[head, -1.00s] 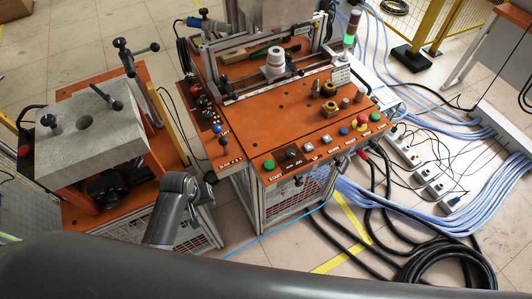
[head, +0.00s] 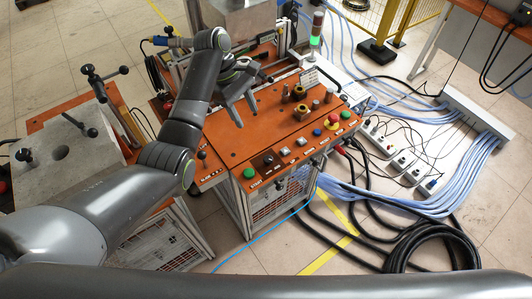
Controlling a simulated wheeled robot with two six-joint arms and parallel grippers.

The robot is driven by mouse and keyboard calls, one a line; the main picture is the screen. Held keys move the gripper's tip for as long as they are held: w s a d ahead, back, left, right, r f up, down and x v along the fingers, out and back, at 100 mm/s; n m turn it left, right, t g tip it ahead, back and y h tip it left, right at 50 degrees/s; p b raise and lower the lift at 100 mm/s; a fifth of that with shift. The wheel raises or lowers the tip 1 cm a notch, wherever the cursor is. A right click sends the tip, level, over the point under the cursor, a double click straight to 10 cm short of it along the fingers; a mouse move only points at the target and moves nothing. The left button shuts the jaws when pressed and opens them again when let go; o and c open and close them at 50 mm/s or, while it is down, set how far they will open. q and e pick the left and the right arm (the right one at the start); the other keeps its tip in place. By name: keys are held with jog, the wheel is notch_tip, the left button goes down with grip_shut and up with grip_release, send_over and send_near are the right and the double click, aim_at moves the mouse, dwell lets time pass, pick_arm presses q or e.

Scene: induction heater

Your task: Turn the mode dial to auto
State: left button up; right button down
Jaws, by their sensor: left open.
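The mode dial (head: 268,160) is a small black knob on the front edge of the orange control panel (head: 220,145), just right of a green button (head: 249,173). Its exact pointer direction is too small to read. My left gripper (head: 248,118) is open and empty above the orange panel, behind the dial and apart from it, with its fingers pointing toward the front of the panel. My left arm covers the left part of the machine and its levers. My right gripper is not in view.
White buttons (head: 285,151), a red emergency stop (head: 333,119) and brass fittings (head: 301,112) are on the panel to the right. A grey block fixture (head: 60,150) stands at the left. Black cables (head: 430,240) lie on the floor at the right.

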pick_arm(q)
jog(key=b, duration=0.5)
send_near(268, 159)
jog(key=p+x, duration=0.2)
jog(key=x, duration=0.5)
jog(key=shift+d+f, duration=0.15)
jog(key=shift+f, duration=0.45)
jog(key=c, duration=1)
jog(key=shift+o, duration=0.2)
